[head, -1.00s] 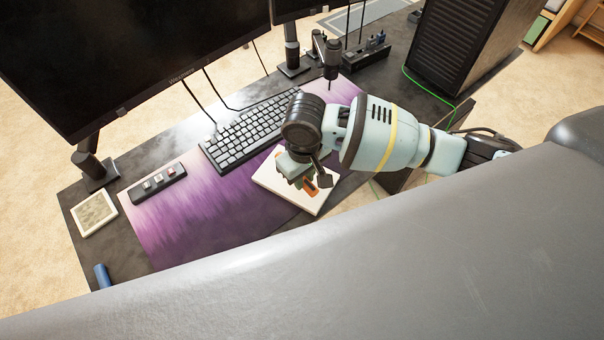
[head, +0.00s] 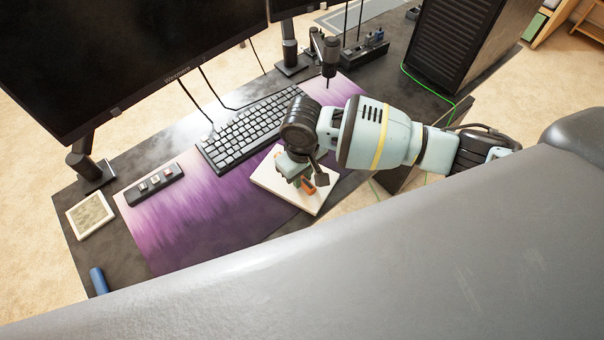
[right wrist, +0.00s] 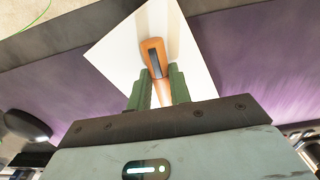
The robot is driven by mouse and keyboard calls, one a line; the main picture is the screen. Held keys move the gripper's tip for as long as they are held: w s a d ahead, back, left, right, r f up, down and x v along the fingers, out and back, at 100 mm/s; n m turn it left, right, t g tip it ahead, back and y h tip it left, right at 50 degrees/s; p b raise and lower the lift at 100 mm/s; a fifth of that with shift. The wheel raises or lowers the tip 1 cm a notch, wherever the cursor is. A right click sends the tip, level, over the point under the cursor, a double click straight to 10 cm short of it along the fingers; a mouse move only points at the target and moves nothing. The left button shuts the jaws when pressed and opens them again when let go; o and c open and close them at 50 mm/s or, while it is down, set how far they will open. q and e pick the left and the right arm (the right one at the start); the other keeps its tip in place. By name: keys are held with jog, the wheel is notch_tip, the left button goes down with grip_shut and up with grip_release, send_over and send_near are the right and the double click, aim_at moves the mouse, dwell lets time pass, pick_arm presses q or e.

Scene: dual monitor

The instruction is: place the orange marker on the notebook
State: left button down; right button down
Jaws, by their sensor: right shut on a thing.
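The notebook (head: 312,203) is a pale, flat square at the front edge of the purple desk mat. It also shows in the right wrist view (right wrist: 112,58) as a white square. My right gripper (head: 300,180) is over the notebook, pointing down. In the right wrist view, its green fingers (right wrist: 160,88) are shut on the orange marker (right wrist: 153,49), which has a dark clip. The marker (head: 308,187) is partly hidden by the gripper in the head view. It is at or just above the notebook; I cannot tell whether they touch. My left gripper is not in view.
A black keyboard (head: 245,130) lies left of the notebook on the purple mat (head: 200,215). A microphone (head: 330,55) stands behind my right arm. Monitors (head: 140,50) and a computer tower (head: 465,45) stand at the back. A blue cylinder (head: 98,280) lies at the front left.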

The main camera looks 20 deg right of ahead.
jog(key=shift+f, duration=0.1)
jog(key=c, duration=1.3)
grip_release()
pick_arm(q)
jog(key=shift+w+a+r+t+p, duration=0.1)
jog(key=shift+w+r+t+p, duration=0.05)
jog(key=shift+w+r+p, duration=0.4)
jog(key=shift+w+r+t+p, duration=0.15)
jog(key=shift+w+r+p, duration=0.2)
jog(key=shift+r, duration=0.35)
pick_arm(e)
jog(key=shift+r, duration=6.15)
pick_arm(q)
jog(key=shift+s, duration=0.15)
